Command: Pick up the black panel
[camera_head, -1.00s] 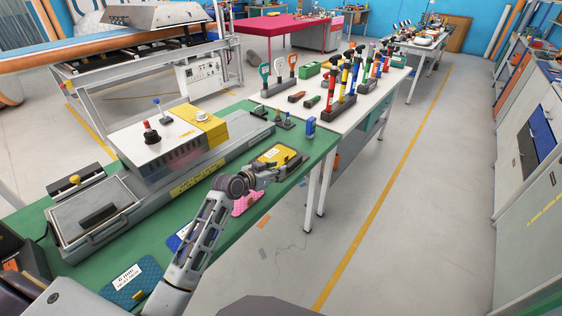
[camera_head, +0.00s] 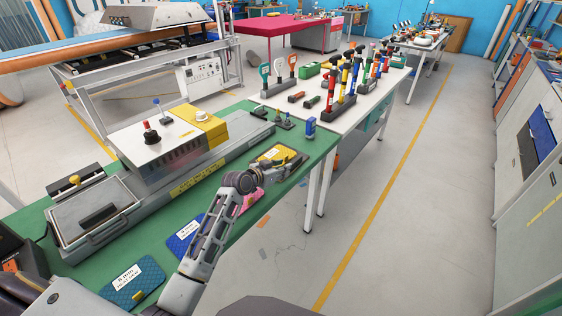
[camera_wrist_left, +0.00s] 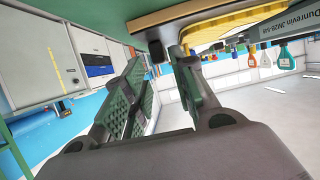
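The black panel (camera_head: 268,158) lies with a yellow label on the green table (camera_head: 165,252), near its far right end in the head view. My left gripper (camera_head: 294,162) is at the panel's near right side and covers part of it. In the left wrist view the two fingers (camera_wrist_left: 165,75) stand apart, with a small dark piece showing between their tips. I cannot tell from this whether they touch the panel. My right gripper is not in view.
A pink panel (camera_head: 251,199) is partly hidden by my left arm. Two blue panels (camera_head: 184,240) (camera_head: 150,271) lie nearer on the table. A grey machine (camera_head: 165,150) stands along the back, and a small blue object (camera_head: 310,126) near the table's right corner.

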